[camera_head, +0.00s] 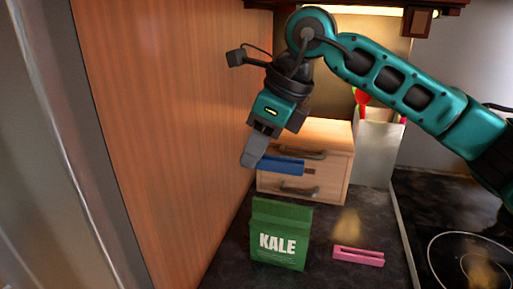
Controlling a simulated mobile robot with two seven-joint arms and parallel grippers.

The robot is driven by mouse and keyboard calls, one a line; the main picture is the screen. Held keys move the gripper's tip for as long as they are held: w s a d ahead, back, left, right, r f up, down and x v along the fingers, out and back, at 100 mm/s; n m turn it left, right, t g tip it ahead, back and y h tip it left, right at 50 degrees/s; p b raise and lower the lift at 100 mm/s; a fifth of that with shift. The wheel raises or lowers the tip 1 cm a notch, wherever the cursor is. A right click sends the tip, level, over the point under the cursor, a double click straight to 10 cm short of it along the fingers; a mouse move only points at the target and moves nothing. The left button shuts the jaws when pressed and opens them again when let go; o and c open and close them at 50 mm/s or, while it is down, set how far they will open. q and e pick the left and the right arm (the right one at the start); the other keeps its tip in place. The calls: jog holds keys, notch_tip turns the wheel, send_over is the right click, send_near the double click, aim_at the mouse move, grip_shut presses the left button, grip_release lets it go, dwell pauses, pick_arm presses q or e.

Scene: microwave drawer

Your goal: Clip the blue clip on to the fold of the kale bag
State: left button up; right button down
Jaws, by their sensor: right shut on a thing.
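The green kale bag (280,236) stands upright on the dark counter, its white KALE label facing me and a fold along its top. My right gripper (258,160) comes in from the right side of the view, above the bag. It is shut on the blue clip (282,166), which sticks out to the right, roughly level. The clip is apart from the bag, above its top edge. The gripper hides the clip's left end. My left gripper is not in view.
A pink clip (358,256) lies on the counter right of the bag. A small wooden drawer box (330,147) stands behind, beside a white utensil holder (378,150). A wooden panel (160,120) bounds the left and a black cooktop (460,240) the right.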

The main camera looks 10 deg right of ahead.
jog(key=b, duration=0.3)
send_over(254, 197)
jog(key=shift+s+d+f, duration=0.1)
jog(key=shift+f, duration=1)
jog(key=shift+s+d+f, duration=0.1)
jog(key=shift+f, duration=0.95)
jog(key=shift+f+b, duration=0.85)
jog(key=shift+f, duration=0.1)
jog(key=shift+r, duration=0.1)
jog(key=shift+f+b, duration=0.6)
jog(key=shift+b, duration=0.05)
jog(key=shift+f+b, duration=0.95)
jog(key=shift+f, duration=0.1)
dwell(0.4)
jog(key=shift+c, duration=2.2)
grip_release()
jog(key=shift+r, duration=0.1)
